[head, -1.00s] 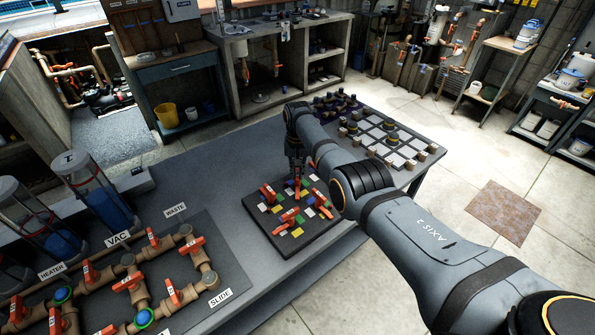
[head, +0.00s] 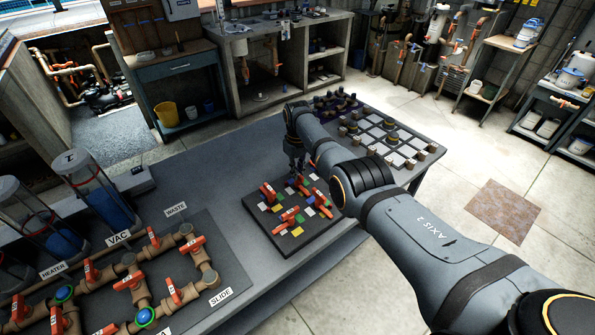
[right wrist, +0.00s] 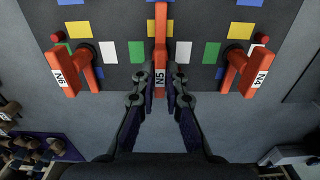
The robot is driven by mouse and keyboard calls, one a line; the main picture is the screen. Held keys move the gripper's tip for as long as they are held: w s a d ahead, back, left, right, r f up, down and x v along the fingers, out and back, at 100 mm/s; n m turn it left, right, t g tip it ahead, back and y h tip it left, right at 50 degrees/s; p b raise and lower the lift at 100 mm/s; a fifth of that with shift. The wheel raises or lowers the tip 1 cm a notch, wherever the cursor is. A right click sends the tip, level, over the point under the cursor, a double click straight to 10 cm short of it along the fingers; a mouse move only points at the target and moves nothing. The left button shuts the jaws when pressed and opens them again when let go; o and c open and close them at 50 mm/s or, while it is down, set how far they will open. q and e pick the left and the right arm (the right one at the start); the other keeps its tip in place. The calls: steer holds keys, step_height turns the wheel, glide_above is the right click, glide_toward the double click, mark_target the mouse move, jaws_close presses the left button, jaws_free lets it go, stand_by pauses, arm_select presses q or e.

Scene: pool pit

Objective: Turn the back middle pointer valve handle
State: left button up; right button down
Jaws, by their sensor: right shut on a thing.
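The middle pointer handle, an orange-red lever labelled N5 (right wrist: 159,75), sits between the N6 handle (right wrist: 72,72) and the N4 handle (right wrist: 245,72) in the right wrist view. My right gripper (right wrist: 159,88) is shut on the N5 handle's labelled end, one dark finger on each side. In the head view, my right gripper (head: 297,176) points down at the back edge of the dark valve board (head: 300,244), and its fingers partly hide the handle there. My left gripper is in no view.
Other red handles and coloured squares crowd the board. A pipe panel (head: 225,285) lies at left on the grey table (head: 225,165). A board of grey tiles and knobs (head: 395,139) lies behind my right arm. Clear tabletop surrounds the valve board.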

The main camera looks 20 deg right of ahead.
stand_by(0.5)
steer(key=c, duration=1.4)
jaws_free()
steer(key=shift+r, duration=0.1)
step_height(320, 180, up, 12)
